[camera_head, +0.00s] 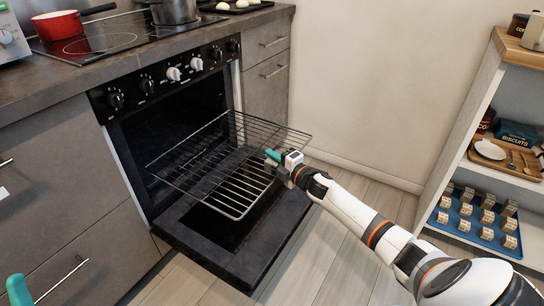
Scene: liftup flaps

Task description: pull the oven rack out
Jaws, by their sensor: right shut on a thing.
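The oven (170,130) stands in the grey counter with its dark door (230,255) folded down. A wire oven rack (215,148) sticks out of the opening above the door. More wire bars (237,197) show lower down, over the door. My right gripper (273,157), with teal fingertips, is shut on the front edge of the oven rack, near its right part. The fingers hide the bars there. Only a teal tip of my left gripper (18,290) shows in the bottom left corner; its other parts are out of frame.
A red pot (62,28) and a grey pot (175,10) stand on the cooktop (105,38) above. A shelf (466,135) with a blue tray (455,222) stands on the right. The wooden floor (340,235) is clear between the oven door and the shelf.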

